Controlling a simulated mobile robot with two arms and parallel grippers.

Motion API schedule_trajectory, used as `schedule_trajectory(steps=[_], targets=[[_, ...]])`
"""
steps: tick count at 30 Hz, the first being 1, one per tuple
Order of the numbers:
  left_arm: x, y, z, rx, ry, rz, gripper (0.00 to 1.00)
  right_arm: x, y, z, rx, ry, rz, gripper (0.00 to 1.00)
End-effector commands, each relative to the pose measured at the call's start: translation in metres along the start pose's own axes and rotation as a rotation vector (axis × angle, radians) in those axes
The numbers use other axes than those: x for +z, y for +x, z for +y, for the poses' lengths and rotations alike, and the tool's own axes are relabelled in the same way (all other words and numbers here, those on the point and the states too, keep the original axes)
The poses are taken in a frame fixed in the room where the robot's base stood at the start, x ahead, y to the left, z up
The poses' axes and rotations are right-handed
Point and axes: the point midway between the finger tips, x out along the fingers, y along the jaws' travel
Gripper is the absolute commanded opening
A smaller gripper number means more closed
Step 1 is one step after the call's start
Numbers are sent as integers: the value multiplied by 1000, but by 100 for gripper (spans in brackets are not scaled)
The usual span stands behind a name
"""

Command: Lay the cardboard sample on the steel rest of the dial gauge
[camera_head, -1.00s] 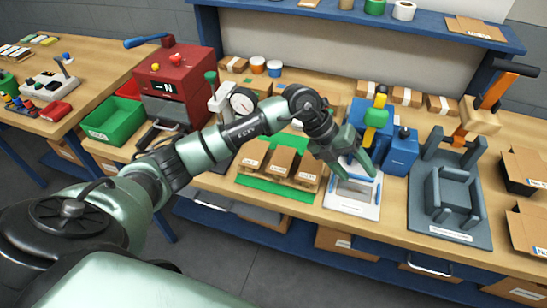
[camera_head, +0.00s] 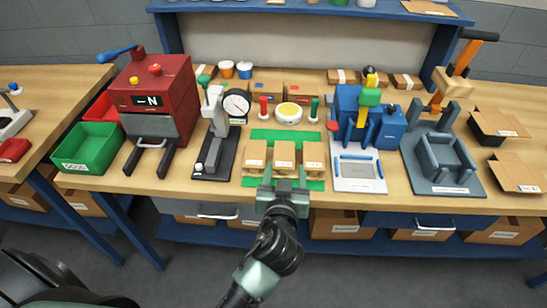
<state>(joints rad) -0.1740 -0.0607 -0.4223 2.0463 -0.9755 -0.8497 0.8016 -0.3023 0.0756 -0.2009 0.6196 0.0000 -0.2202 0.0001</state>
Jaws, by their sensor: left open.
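The dial gauge (camera_head: 237,104) has a round white face on a grey stand, left of the middle of the bench. Its dark base (camera_head: 214,158) reaches toward the front; a small pale part sits near its front end, and I cannot tell the steel rest apart clearly. Several brown cardboard pieces (camera_head: 284,152) stand in a row on a green mat (camera_head: 275,134) right of the gauge; I cannot tell which is the sample. My left gripper (camera_head: 284,187) is open at the mat's front edge, close before the middle piece, with its fingertips hard to see. My right gripper is out of view.
A red machine (camera_head: 155,90) and a green bin (camera_head: 88,147) stand at left. A blue machine (camera_head: 365,112) with a white plate (camera_head: 358,172) and a grey fixture (camera_head: 443,155) stand at right. Small red and green posts stand behind the mat. Cardboard trays lie at far right.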

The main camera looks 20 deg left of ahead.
Motion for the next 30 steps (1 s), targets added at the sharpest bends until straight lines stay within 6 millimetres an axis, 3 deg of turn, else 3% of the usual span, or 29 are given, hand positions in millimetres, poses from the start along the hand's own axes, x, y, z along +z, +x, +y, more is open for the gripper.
schedule_trajectory(steps=[3, 12, 20, 30], targets=[[10, 3, -6, -26, -22, -46, 60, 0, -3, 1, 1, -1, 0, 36], [12, 53, -8, -27, -19, -46, 60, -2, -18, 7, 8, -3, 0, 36], [14, 72, -8, -26, -19, -45, 60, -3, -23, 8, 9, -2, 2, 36], [20, 112, -9, -25, -18, -44, 60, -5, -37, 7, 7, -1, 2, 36]])
